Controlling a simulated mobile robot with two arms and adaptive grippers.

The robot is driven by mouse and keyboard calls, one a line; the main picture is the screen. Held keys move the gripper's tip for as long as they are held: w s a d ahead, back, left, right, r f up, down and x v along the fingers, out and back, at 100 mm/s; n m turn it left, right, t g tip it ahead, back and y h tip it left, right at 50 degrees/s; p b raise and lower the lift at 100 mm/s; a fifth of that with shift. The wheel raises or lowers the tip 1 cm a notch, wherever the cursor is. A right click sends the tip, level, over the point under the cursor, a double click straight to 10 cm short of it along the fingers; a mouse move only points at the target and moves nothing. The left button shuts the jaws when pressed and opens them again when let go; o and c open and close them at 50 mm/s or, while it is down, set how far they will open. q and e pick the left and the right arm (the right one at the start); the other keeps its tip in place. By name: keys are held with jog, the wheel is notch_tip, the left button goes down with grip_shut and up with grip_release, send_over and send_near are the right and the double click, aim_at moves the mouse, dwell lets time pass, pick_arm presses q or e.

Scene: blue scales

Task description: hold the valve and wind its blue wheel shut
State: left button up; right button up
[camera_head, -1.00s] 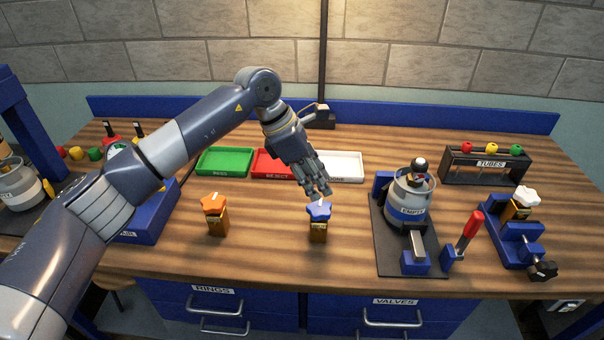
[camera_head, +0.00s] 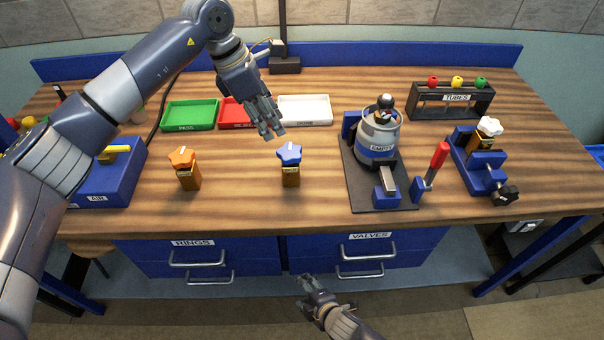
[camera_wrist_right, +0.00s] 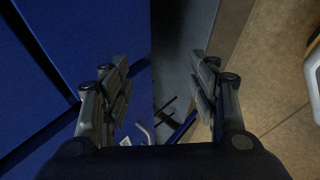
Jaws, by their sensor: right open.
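The valve with the blue wheel (camera_head: 289,153) stands upright on the bench, its brass body (camera_head: 290,177) below the star-shaped wheel. My left gripper (camera_head: 270,131) hangs just behind and to the left of the wheel in the head view, pointing down, apparently apart from it. Its fingers overlap in the view, so their opening is unclear. My right gripper (camera_head: 307,285) is low in front of the drawers, below the bench top. In the right wrist view the right gripper (camera_wrist_right: 160,78) is open and empty, with the blue drawer front beside it.
An orange-wheeled valve (camera_head: 183,160) stands to the left. A grey canister (camera_head: 379,140) on a dark plate and a red-handled lever (camera_head: 438,155) stand to the right. Trays lie behind (camera_head: 305,110). The bench's front strip is clear before the valve.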

jog(key=a+r+n+t+y, duration=0.1)
jog(key=a+r+n+y, duration=0.1)
jog(key=a+r+n, duration=0.55)
jog(key=a+r+n+y, duration=0.2)
jog(key=a+r+y, duration=0.15)
jog(key=r, duration=0.65)
jog(key=a+r+n+t+y, duration=0.1)
jog(key=a+r+n, duration=0.3)
jog(key=a+r, duration=0.3)
notch_tip(320, 180, up, 6)
jog(key=w+d+n, duration=0.2)
jog(key=n, duration=0.1)
jog(key=n+t+h, duration=0.3)
jog(key=t+h, duration=0.2)
send_near(284, 150)
jog(key=shift+y, duration=0.25)
jog(key=w+f, duration=0.1)
jog(key=f, duration=0.1)
jog(key=w+f, duration=0.1)
jog(key=f, duration=0.1)
jog(key=shift+w+a, duration=0.1)
jog(key=shift+w, duration=0.05)
jog(key=shift+w+r+n, duration=0.15)
jog(key=shift+w+n, duration=0.1)
jog(key=shift+w, duration=0.35)
jog(key=x, duration=0.9)
jog(key=shift+w, duration=0.45)
